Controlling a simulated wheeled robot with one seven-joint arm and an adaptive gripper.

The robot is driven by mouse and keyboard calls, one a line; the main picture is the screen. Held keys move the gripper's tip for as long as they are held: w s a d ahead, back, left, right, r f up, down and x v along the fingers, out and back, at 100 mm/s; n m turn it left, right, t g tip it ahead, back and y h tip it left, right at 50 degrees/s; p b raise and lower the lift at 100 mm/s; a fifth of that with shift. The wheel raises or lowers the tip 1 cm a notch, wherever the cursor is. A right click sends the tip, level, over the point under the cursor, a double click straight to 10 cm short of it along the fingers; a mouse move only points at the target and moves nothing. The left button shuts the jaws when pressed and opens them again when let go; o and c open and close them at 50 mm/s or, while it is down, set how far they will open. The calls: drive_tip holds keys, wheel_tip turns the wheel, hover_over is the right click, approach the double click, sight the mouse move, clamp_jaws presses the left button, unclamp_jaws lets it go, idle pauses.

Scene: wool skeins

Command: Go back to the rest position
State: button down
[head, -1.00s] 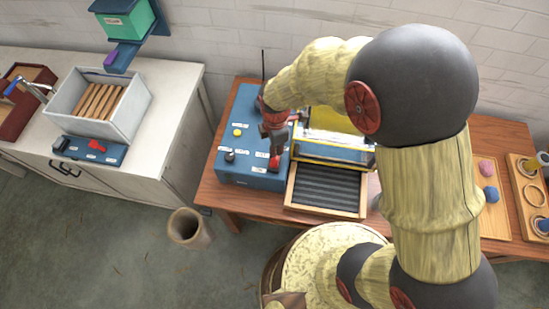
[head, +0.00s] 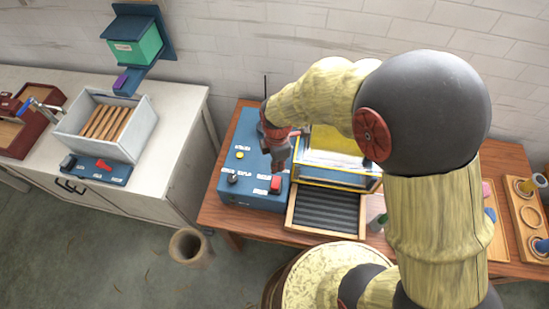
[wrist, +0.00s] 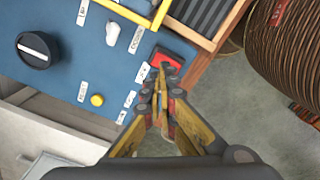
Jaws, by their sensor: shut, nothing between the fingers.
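My gripper (head: 278,160) is shut and empty. In the head view it hangs above the blue control box (head: 228,190) on the wooden table, near the box's red switch (head: 275,184). In the wrist view my gripper (wrist: 161,95) points at the blue box (wrist: 62,60), with its fingertips just short of the red switch (wrist: 167,59) in the picture. I cannot tell whether they touch it. The box also carries a yellow button (wrist: 97,100), a white-tipped lever (wrist: 113,33) and a black knob (wrist: 38,50).
A yellow-framed machine (head: 335,165) with a dark ribbed tray (head: 325,210) stands right of the box. A wooden board with rings (head: 528,215) lies at the right. A white counter (head: 172,120) holds a grey bin (head: 138,130). A round bin (head: 188,246) stands on the floor.

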drive_tip(key=shift+s+m, duration=0.15)
drive_tip(key=shift+m, duration=0.65)
drive_tip(key=s+d+r+m+t+b, duration=0.2)
drive_tip(key=s+d+r+m+b, duration=0.3)
drive_tip(key=r+m, duration=0.4)
drive_tip(key=s+d+r+m+t+b, duration=0.3)
drive_tip(key=s+d+r+m+b, duration=0.2)
drive_tip(key=s+d+r+m, duration=0.3)
drive_tip(key=shift+s+d+r+m+t+b, duration=0.3)
drive_tip(key=shift+d+r+m, duration=0.15)
drive_tip(key=shift+d+m, duration=0.65)
drive_tip(key=shift+a, duration=0.15)
